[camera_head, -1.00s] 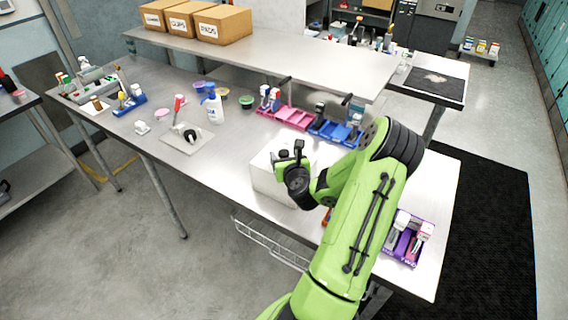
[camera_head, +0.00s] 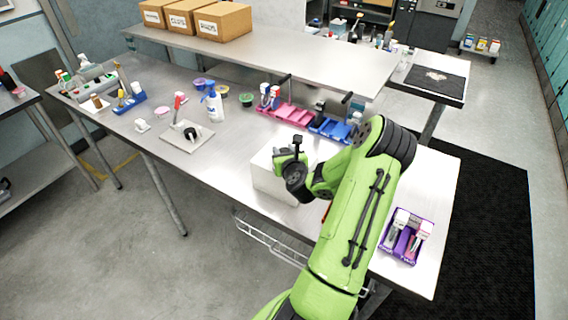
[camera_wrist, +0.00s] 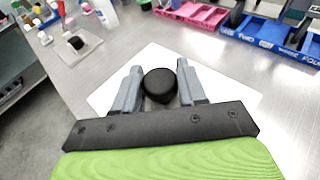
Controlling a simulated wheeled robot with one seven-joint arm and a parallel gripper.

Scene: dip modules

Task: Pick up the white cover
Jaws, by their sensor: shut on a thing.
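The white cover (camera_head: 268,178) is a box-like hood with a round black knob (camera_wrist: 160,84) on top. It is on the front part of the steel table in the head view, and its white top (camera_wrist: 112,92) fills the middle of the wrist view. My gripper (camera_wrist: 160,80) has one grey finger on each side of the knob and is shut on it. In the head view my gripper (camera_head: 284,162) is over the cover's top, with the wrist hiding part of it. Whether the cover's bottom touches the table is not clear.
Pink bins (camera_head: 292,114) and blue bins (camera_head: 330,128) stand behind the cover under a raised shelf (camera_head: 270,58). A purple tray (camera_head: 402,254) with bottles is at right. A spray bottle (camera_head: 215,106) and a small plate with a black item (camera_head: 188,136) are at left.

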